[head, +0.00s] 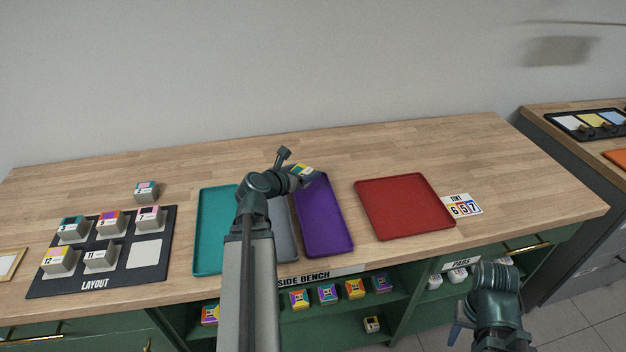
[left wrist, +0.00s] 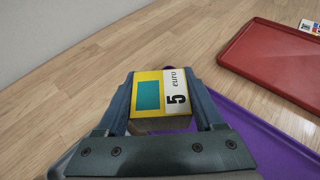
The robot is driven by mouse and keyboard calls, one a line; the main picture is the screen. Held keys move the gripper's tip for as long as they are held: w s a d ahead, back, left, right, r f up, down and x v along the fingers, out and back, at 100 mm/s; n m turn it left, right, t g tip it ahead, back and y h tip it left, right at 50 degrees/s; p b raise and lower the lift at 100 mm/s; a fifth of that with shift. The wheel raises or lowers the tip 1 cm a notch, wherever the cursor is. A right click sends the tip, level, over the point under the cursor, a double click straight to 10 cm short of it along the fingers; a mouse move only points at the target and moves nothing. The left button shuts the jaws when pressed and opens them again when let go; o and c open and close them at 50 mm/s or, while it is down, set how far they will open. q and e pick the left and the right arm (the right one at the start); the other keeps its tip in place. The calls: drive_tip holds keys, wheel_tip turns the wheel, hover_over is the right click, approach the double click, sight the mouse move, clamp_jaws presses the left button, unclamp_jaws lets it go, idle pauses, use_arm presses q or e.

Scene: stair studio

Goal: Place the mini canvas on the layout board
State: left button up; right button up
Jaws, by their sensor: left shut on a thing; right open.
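My left gripper (head: 304,174) is shut on a small block-like mini canvas (head: 300,169) above the far end of the purple tray. In the left wrist view the mini canvas (left wrist: 150,97) has a yellow face with a teal square and a white strip reading "5 euro", and sits between both fingers. The dark layout board (head: 105,273) lies at the left of the bench. Several canvases with price labels stand on it, and its front right place shows a bare pale pad (head: 145,253). My right gripper (head: 455,334) is open and low at the front right, apart from the bench top.
Another canvas (head: 146,190) stands behind the board. Teal (head: 209,240), grey, purple (head: 325,218) and red (head: 402,205) trays lie along the bench, with a "TINT 6 5 7" card (head: 461,205) at right. Shelves below hold more blocks. My left arm hides part of the grey tray.

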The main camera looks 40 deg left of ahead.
use_arm(q)
drive_tip(key=b, duration=0.1)
hover_over(345, 176)
drive_tip(key=shift+s+a+f, duration=0.15)
drive_tip(key=shift+s+f, duration=0.1)
drive_tip(key=shift+f, duration=0.4)
drive_tip(key=f+b, duration=0.3)
drive_tip(key=shift+w+f+b, duration=0.3)
drive_tip(key=shift+b, duration=0.05)
drive_tip(key=shift+f, duration=0.2)
drive_tip(key=o, duration=1.3)
drive_tip(key=shift+o, duration=0.2)
drive_tip(key=shift+r, duration=0.15)
